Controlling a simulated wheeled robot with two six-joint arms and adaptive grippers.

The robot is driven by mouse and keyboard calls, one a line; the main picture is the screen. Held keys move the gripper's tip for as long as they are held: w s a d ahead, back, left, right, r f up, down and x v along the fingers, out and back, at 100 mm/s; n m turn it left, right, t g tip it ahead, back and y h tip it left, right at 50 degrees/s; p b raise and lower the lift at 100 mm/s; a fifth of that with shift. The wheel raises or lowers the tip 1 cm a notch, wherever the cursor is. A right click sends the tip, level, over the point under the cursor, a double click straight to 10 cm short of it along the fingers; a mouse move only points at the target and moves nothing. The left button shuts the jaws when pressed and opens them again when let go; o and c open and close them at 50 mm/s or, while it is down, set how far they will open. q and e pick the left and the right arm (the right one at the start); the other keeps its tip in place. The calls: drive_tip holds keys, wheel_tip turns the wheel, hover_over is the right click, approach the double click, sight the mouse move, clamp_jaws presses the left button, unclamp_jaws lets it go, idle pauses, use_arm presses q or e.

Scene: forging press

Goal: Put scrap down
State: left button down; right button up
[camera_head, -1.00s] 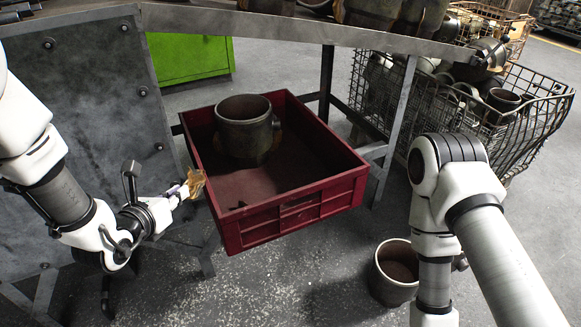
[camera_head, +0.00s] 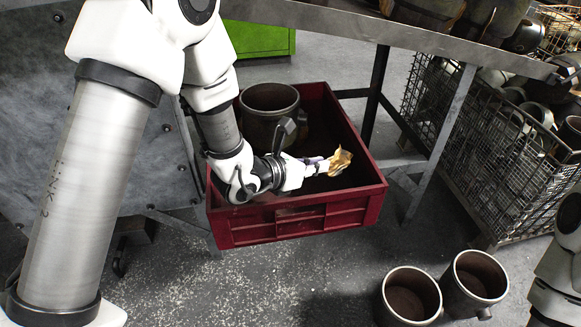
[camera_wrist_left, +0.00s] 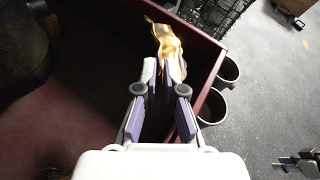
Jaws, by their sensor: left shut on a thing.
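My left gripper (camera_head: 322,166) is shut on a crumpled golden-brown piece of scrap (camera_head: 341,161). It holds the scrap over the front right part of the red crate (camera_head: 290,222). In the left wrist view the scrap (camera_wrist_left: 168,45) sticks out beyond the fingertips (camera_wrist_left: 163,68), in front of the crate's dark red wall. I cannot tell how far it is above the crate floor. In the head view my right arm shows only at the right edge, its gripper out of sight. A small piece of what seems my right gripper (camera_wrist_left: 297,164) shows in the left wrist view, its state unclear.
A large dark metal pipe piece (camera_head: 268,104) stands in the crate at the back left. Two similar pieces (camera_head: 410,295) (camera_head: 476,281) stand on the floor at front right. A metal table (camera_head: 400,42) is behind the crate, and a wire basket (camera_head: 480,150) is at right.

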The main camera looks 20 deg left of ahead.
sight(333, 158)
use_arm(q)
drive_tip(key=shift+w+d+m+g+h, duration=0.3)
drive_tip(key=shift+d+m+h, duration=0.2)
drive_tip(key=shift+h, duration=0.1)
drive_tip(key=shift+w+d+f+m+g+h+b, duration=0.1)
drive_tip(key=shift+w+d+m+g+h+b, duration=0.1)
drive_tip(key=shift+m+g+h+b, duration=0.25)
drive_tip(key=shift+w+m+g+h+b, duration=0.25)
drive_tip(key=shift+m+h+b, duration=0.1)
drive_tip(key=shift+m+b, duration=0.15)
drive_tip(key=shift+w+a+m+g+h+b, duration=0.25)
drive_tip(key=shift+g+h+b, duration=0.05)
drive_tip(key=shift+w+a+b, duration=0.5)
drive_tip(key=shift+a+b, duration=0.1)
drive_tip(key=shift+b, duration=0.25)
wheel_tip(333, 158, down, 9)
drive_tip(key=b, duration=0.5)
drive_tip(key=shift+f, duration=0.2)
drive_tip(key=shift+r, duration=0.15)
drive_tip(key=shift+f+b, duration=0.45)
drive_tip(key=shift+f, duration=0.15)
